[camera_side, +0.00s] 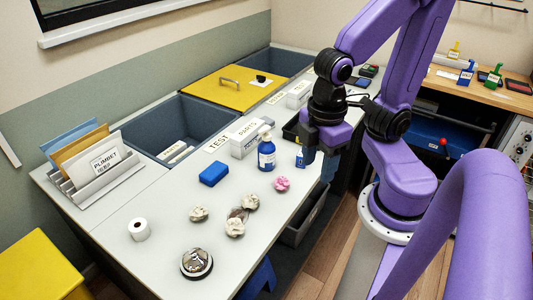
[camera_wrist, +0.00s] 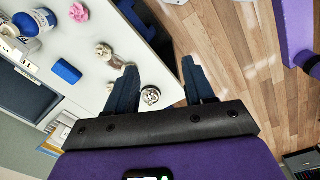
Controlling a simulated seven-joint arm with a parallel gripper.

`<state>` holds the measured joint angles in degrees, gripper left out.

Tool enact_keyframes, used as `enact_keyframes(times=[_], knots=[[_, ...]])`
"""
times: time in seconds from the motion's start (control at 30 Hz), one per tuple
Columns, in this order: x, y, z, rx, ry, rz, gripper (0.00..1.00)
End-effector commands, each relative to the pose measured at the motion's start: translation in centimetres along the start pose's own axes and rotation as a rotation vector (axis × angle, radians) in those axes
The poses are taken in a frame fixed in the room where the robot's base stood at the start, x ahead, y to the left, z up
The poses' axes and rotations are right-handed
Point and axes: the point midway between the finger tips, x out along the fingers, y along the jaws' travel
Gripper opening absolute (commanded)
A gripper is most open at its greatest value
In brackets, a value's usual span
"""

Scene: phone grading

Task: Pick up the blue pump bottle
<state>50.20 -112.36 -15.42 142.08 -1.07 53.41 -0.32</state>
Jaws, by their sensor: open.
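Open floor (camera_wrist: 240,60) lies beyond the counter edge.

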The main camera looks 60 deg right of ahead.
Motion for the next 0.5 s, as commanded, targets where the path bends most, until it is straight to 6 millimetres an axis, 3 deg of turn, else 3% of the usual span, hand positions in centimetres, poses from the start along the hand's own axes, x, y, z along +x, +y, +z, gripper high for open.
enact_keyframes(times=[0.17, 0.5], knots=[[0.9, 3.4, -2.3, -0.022, -0.158, 0.071, 0.53], [3.5, 12.0, -6.8, -0.084, -0.557, 0.2, 0.53]])
